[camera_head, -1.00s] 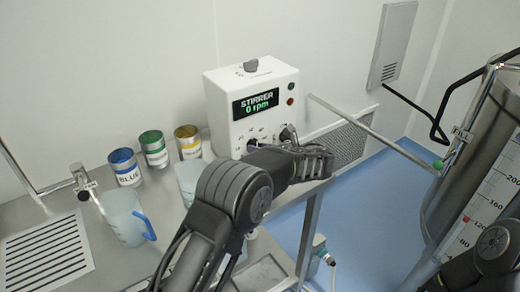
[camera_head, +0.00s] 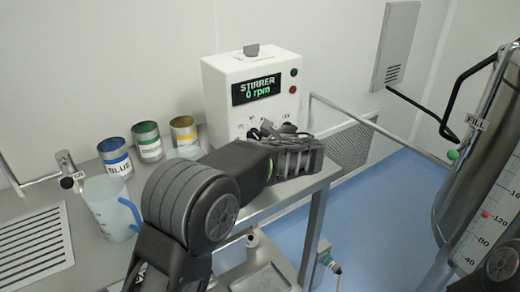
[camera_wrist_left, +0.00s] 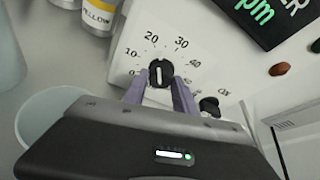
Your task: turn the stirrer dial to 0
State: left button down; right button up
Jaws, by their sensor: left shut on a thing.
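The white stirrer box (camera_head: 220,92) stands at the back of the bench, and its display (camera_head: 256,89) reads 0 rpm in green. In the left wrist view the stirrer dial (camera_wrist_left: 160,72) is a black knob with a white line, ringed by numbers from 0 at lower left up past 40. The line points roughly up in that view, toward the 20 to 30 side. My left gripper (camera_wrist_left: 160,88) is shut on the dial, one finger on each side. In the head view my gripper and forearm hide most of the dial. My right gripper is out of view.
A second black knob (camera_wrist_left: 209,105) sits close to the right of the dial. Blue (camera_head: 117,160), green (camera_head: 147,143) and yellow (camera_head: 184,136) labelled cans and a pale jug (camera_head: 104,205) stand on the left. A steel tank (camera_head: 480,190) is at the right.

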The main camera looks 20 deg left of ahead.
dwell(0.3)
pick_arm(q)
jog(key=c, duration=1)
grip_release()
jog(key=b+v, duration=0.1)
jog(key=v, duration=0.7)
jog(key=shift+a, duration=0.15)
